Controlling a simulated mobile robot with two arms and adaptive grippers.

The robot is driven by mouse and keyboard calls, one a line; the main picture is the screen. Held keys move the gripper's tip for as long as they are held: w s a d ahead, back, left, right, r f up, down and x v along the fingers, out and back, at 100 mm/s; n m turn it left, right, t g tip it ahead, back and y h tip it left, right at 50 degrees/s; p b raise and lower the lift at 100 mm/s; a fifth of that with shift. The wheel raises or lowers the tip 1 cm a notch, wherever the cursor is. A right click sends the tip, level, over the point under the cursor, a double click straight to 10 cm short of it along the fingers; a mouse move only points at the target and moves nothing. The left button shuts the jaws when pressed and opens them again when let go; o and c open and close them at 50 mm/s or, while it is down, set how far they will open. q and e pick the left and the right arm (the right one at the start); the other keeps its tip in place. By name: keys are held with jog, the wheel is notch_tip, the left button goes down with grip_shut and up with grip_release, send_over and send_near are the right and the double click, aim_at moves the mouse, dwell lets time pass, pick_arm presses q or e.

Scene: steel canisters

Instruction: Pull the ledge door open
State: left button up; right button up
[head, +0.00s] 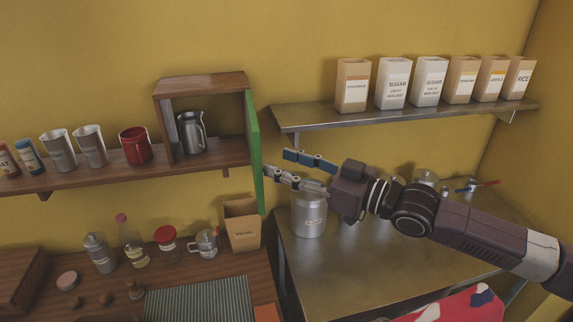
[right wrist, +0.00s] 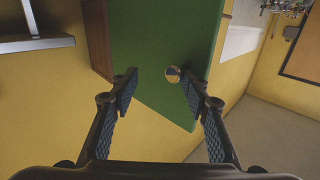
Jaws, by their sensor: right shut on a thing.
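The ledge door is a green panel (head: 254,150) on the right side of a small wooden cabinet (head: 205,87) on the left shelf. It stands swung out and shows nearly edge-on, with the cabinet front open. A steel pitcher (head: 191,132) stands inside. In the right wrist view the green door (right wrist: 160,35) fills the upper middle, with a small round knob (right wrist: 172,74) on it. My left gripper is out of view.
A red mug (head: 135,146) and steel cups stand left of the cabinet. A cardboard box (head: 242,228) and jars stand on the counter below. A steel canister (head: 309,216) stands on the metal table under my right arm. A metal shelf (head: 300,117) holds several bags.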

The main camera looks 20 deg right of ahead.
jog(key=shift+w+d, duration=0.1)
jog(key=shift+d, duration=0.05)
jog(key=v, duration=1.2)
dwell(1.0)
dwell(0.5)
